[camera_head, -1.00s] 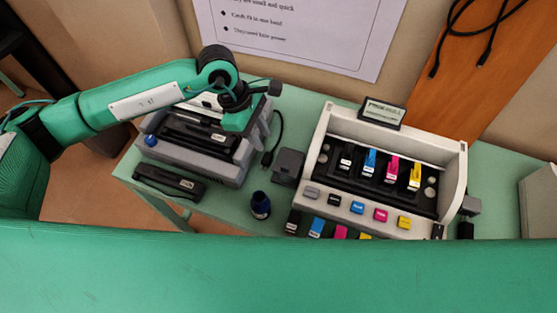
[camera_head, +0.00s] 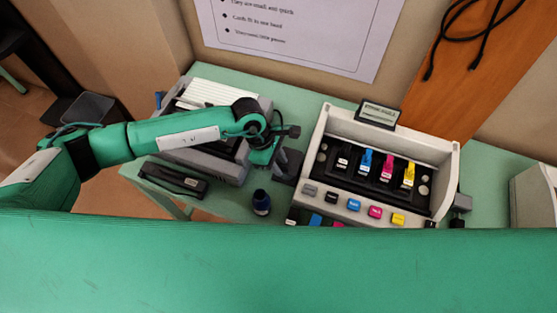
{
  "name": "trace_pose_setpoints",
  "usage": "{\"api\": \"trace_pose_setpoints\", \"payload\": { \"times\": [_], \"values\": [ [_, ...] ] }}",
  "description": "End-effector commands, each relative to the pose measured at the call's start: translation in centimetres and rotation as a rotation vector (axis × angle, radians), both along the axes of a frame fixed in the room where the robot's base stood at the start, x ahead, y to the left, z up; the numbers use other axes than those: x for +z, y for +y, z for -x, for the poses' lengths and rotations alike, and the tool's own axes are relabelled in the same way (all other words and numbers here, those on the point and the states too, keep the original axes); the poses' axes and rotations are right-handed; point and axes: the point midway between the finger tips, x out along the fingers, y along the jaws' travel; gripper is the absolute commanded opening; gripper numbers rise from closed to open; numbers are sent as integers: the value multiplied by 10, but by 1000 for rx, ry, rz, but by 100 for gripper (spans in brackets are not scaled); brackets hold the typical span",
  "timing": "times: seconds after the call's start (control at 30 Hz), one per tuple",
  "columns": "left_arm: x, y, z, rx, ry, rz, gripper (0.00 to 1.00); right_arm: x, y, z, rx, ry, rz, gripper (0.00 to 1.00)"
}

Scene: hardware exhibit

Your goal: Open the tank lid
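The white ink-tank unit (camera_head: 441,156) stands open at the top on the right of the table. Inside it a row of dark tanks carries upright tabs: a white-labelled one (camera_head: 343,157), a blue one (camera_head: 366,162), a magenta one (camera_head: 387,167) and a yellow one (camera_head: 409,173). I cannot tell which part is the tank lid. My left gripper (camera_head: 264,158) points down between the grey-and-black machine and a dark grey block (camera_head: 288,166), left of the unit. Its fingers are mostly hidden by my wrist. My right gripper is not in view.
The grey-and-black machine (camera_head: 225,168) stands behind my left arm. A dark blue bottle (camera_head: 261,202) and a flat black device (camera_head: 174,180) are near the table's front edge. Coloured buttons (camera_head: 354,205) line the unit's front. A small display (camera_head: 379,114) stands behind it.

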Motion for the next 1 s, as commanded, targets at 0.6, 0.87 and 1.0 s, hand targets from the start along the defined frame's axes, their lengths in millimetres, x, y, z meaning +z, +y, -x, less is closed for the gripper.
{"api": "trace_pose_setpoints", "payload": {
  "times": [0.6,0.87,1.0],
  "values": [
    [1,-1,-2,0,24,-8,0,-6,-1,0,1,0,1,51],
    [7,-3,-6,0,152,-50,0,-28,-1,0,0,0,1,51],
    [14,-5,-5,-2,263,-87,0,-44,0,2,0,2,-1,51]
  ]
}}
